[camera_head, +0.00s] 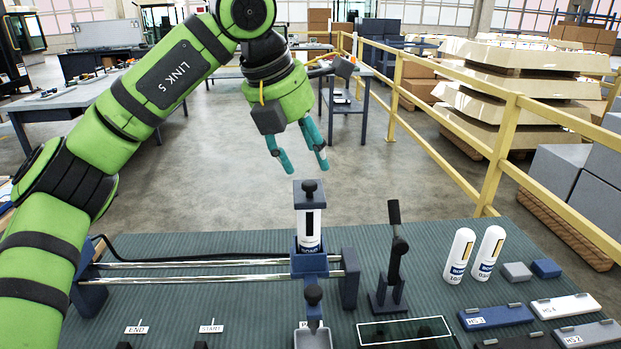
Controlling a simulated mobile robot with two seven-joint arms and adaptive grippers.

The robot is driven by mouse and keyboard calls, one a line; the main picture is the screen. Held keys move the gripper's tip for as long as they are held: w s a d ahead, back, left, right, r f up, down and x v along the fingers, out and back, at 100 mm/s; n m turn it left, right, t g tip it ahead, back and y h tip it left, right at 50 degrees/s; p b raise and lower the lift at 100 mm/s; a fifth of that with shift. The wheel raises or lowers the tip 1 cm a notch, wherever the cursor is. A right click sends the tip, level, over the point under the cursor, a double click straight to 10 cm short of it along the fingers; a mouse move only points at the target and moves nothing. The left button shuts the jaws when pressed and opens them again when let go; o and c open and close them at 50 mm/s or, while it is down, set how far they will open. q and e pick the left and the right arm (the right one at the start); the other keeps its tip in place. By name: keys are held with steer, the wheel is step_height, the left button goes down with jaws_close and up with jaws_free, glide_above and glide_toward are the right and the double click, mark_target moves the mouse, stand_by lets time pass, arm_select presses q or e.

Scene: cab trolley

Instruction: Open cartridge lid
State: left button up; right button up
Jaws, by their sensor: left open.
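A white cartridge (309,238) with dark lettering stands upright in a dark blue holder on a trolley (309,263). A dark lid (309,201) with a round black knob (309,186) sits on top and looks closed. My left gripper (306,168), with two teal fingers pointing down, is open and empty just above the knob, seemingly apart from it. My right gripper is not in view.
The trolley sits on two metal rails (200,272). A black lever (396,245) stands to its right. Two white bottles (459,256) (488,254), small blocks (517,271) and labelled plates (496,317) lie further right. A scoop-like tray (313,338) is in front.

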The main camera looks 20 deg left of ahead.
mark_target(309, 183)
arm_select(q)
steer(key=shift+w+a+y, duration=0.1)
steer(key=shift+a+y, duration=0.3)
steer(key=shift+a, duration=0.4)
steer(key=p+x, duration=0.1)
steer(key=x, duration=0.5)
steer(key=shift+d+f, duration=0.1)
steer(key=shift+f, duration=0.05)
jaws_close()
